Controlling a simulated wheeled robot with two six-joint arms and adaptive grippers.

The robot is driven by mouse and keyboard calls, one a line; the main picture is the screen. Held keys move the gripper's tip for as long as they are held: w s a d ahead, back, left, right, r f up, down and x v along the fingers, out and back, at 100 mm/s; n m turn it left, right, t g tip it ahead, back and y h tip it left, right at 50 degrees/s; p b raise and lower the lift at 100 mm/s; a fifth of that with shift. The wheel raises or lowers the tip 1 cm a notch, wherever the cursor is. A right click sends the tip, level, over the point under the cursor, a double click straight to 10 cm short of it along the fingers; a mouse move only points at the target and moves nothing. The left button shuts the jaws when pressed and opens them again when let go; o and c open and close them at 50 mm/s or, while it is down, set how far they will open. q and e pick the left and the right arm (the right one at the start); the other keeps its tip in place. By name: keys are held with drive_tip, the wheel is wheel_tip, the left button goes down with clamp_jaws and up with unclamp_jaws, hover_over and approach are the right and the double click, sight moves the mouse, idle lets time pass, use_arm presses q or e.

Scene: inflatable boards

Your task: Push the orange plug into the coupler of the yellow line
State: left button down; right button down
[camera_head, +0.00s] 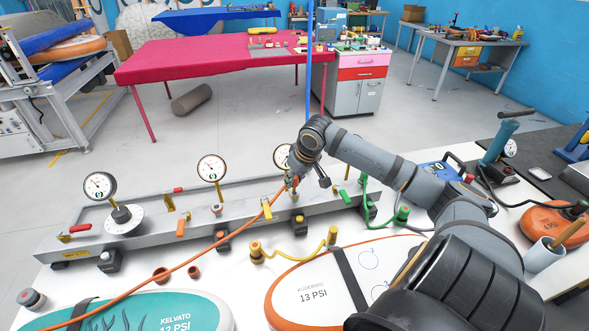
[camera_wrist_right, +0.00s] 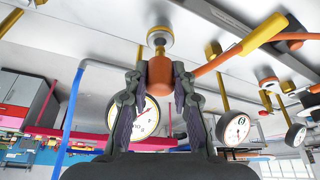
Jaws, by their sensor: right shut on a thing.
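My right gripper (camera_head: 292,184) is at the right part of the grey manifold rail, just in front of the third gauge. In the wrist view the right gripper (camera_wrist_right: 160,88) is shut on the orange plug (camera_wrist_right: 160,72), one dark finger on each side. The orange hose (camera_head: 196,257) runs from it down to the lower left. A brass coupler (camera_wrist_right: 159,42) with a pale round end lies straight beyond the plug's tip; I cannot tell whether they touch. A yellow lever (camera_wrist_right: 262,34) is close by on the right. My left gripper is not in view.
The grey manifold rail (camera_head: 150,232) carries gauges (camera_head: 211,167) and coloured levers. A short yellow hose (camera_head: 290,255) lies on the white table before it. A white-orange board (camera_head: 310,280) and a teal board (camera_head: 150,312) lie in front. A green hose (camera_head: 385,224) is at the right.

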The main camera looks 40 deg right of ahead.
drive_tip(key=shift+f, duration=1.45)
drive_tip(key=c, duration=1)
unclamp_jaws()
drive_tip(key=shift+c, duration=0.2)
wheel_tip(320, 180, up, 10)
drive_tip(key=shift+f, duration=0.1)
